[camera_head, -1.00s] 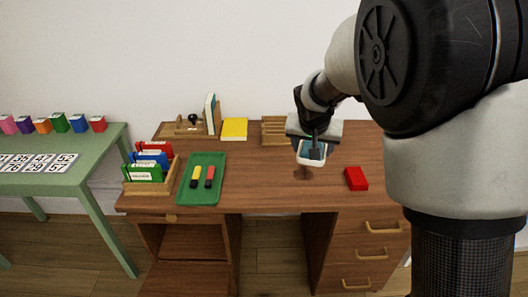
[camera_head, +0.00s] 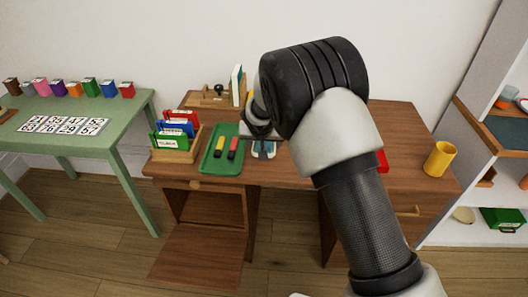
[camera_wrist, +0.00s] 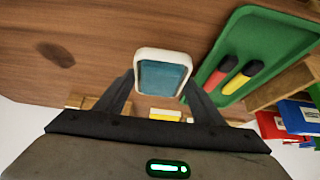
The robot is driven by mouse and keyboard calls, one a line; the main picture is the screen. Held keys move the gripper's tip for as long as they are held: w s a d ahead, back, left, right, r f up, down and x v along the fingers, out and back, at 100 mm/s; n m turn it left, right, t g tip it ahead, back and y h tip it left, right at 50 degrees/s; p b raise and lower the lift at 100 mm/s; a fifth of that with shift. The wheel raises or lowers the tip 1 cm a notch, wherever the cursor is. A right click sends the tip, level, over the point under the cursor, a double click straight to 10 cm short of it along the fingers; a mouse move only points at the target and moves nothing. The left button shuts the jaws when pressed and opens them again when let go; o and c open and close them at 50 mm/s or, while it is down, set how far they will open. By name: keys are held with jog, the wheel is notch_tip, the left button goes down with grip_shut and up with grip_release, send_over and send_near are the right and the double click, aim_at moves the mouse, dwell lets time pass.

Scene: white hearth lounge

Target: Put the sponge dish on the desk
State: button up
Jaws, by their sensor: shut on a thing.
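The sponge dish (camera_wrist: 161,76) is a small white-rimmed rectangular dish with a blue-teal inside. My gripper (camera_wrist: 160,92) is shut on it, with one dark finger on each side. In the head view the dish (camera_head: 264,151) shows just below my gripper (camera_head: 262,137), mostly hidden by my wrist, over the brown wooden desk (camera_head: 290,174). It is just right of the green tray. I cannot tell whether the dish touches the desk top or hangs a little above it.
The green tray (camera_head: 213,164) holds a yellow and a red marker. A wooden file holder (camera_head: 172,156) stands left of it. A red box (camera_head: 383,161) and a yellow cup (camera_head: 440,158) are on the right. My arm hides the desk's middle.

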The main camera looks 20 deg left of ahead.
jog(key=shift+f, duration=1.65)
jog(key=shift+f+b, duration=0.25)
jog(key=shift+b, duration=0.25)
jog(key=o, duration=1.2)
jog(key=shift+s+r+p, duration=0.1)
jog(key=shift+r+p, duration=0.3)
jog(key=shift+r, duration=0.1)
jog(key=v, duration=1.1)
jog(key=shift+s+d+r+p, duration=0.1)
jog(key=shift+s+p, duration=0.05)
jog(key=shift+p, duration=0.25)
